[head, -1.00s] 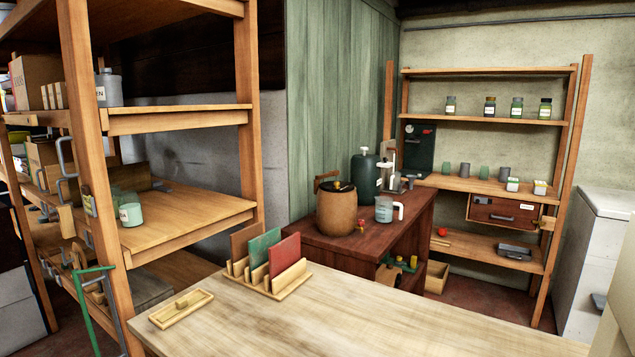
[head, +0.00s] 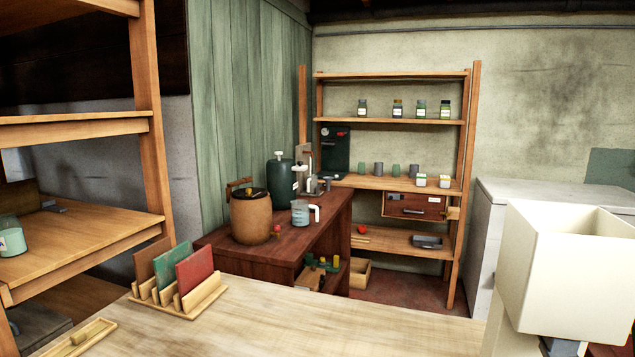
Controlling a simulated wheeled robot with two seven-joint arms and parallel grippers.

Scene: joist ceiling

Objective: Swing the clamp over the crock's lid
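The crock (head: 251,218) is a tan, barrel-shaped vessel on the dark red-brown bench (head: 308,240) beyond the pale table. Its dark lid (head: 253,193) sits on top. A brown wooden piece, seemingly the clamp (head: 238,183), stands up at the lid's back left side, not across it; its exact shape is too small to tell. Neither of my grippers is in view.
A green jug (head: 280,174) and a clear measuring jug (head: 300,212) stand close to the crock. The pale table (head: 330,320), with a rack of coloured boards (head: 180,290), lies in front. A cream box-like form (head: 565,270) fills the lower right. Shelving stands left and back.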

